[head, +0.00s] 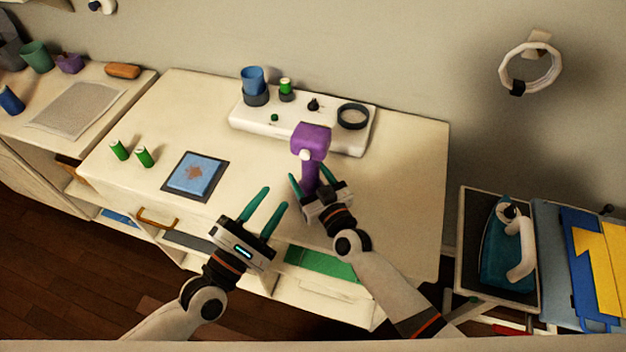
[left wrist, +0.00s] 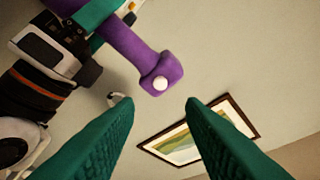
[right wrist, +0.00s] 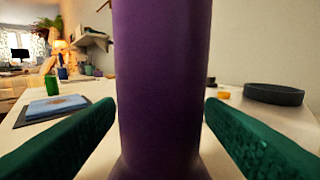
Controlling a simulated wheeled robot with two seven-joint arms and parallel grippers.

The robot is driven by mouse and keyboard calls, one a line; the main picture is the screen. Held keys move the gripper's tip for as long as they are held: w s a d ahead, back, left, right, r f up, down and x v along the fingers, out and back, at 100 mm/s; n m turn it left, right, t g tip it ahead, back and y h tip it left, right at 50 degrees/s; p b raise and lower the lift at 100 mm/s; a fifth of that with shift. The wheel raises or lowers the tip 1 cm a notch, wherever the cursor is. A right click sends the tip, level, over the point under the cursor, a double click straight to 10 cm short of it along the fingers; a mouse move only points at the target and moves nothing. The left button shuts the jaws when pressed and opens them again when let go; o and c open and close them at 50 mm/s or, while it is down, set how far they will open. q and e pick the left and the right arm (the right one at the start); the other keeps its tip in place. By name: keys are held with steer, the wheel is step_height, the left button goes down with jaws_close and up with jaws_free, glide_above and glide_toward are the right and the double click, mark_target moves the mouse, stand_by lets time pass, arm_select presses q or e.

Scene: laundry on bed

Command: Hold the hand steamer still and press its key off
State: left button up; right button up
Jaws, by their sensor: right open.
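The purple hand steamer (head: 311,138) is upright at the table's front half, its head at the top. Its round white key (head: 305,155) is on the side facing me; the key also shows in the left wrist view (left wrist: 160,83). My right gripper (head: 310,178) is open, with the steamer's handle (right wrist: 162,90) between its fingers; whether they touch it I cannot tell. The steamer's lower end is hidden by that gripper. My left gripper (head: 276,197) is open and empty, left of and lower than the steamer, its fingers pointing up towards the key with a gap.
A white board (head: 245,118) with a blue cup (head: 252,80), a green-topped piece and a dark ring (head: 352,116) stands behind the steamer. The table's right side is clear.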

jaws_close()
arm_select(q)
jaws_close()
stand_by(1.1)
stand_by(0.6)
